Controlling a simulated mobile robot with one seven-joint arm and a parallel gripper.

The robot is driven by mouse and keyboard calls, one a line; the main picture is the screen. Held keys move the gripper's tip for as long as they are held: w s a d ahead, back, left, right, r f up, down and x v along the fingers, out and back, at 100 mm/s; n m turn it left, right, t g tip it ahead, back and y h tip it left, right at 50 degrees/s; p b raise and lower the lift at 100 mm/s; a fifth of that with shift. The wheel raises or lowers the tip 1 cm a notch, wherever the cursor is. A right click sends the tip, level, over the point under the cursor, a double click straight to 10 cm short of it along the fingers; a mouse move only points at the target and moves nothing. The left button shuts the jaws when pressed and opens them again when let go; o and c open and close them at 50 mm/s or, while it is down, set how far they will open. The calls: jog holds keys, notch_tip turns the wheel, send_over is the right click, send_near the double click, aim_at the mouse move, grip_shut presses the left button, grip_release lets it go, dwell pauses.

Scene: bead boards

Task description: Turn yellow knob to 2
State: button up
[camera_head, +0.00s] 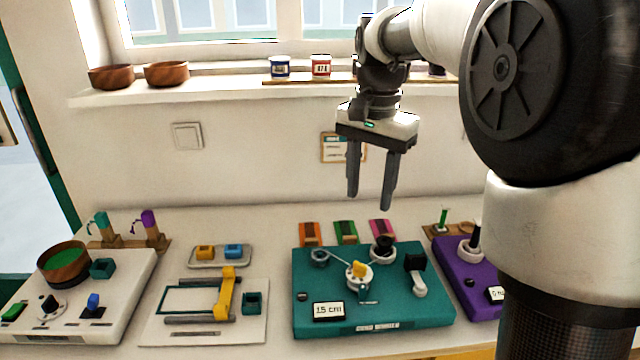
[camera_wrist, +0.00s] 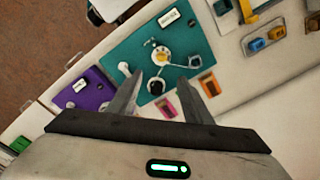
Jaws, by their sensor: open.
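The yellow knob (camera_head: 359,269) sits on a round white dial (camera_head: 353,279) in the middle of the teal board (camera_head: 440,311). It also shows in the wrist view (camera_wrist: 161,51), near the top centre. The dial's numbers are too small to read. My gripper (camera_head: 371,203) is open and empty, pointing down, high above the back part of the teal board. In the wrist view its two fingers (camera_wrist: 168,84) reach up towards the board, with the knob beyond their tips. Nothing is between the fingers.
The teal board also carries a black knob (camera_head: 383,244), a black-topped lever (camera_head: 416,266) and a "15 cm" label (camera_head: 328,311). A purple board (camera_head: 459,275) stands close at right, a white board with a yellow handle (camera_head: 227,291) at left. Orange, green and pink blocks (camera_head: 346,232) lie behind.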

aim_at(360, 264)
jog(key=shift+m, duration=0.3)
jog(key=f+b, duration=0.1)
jog(key=f, duration=0.5)
jog(key=w+f+b, duration=0.1)
jog(key=f+b, duration=0.1)
jog(key=f, duration=0.4)
jog(key=f+b, duration=0.2)
jog(key=f, duration=0.4)
jog(key=shift+w+f, duration=0.3)
jog(key=c, duration=1.1)
jog(key=shift+o, duration=0.2)
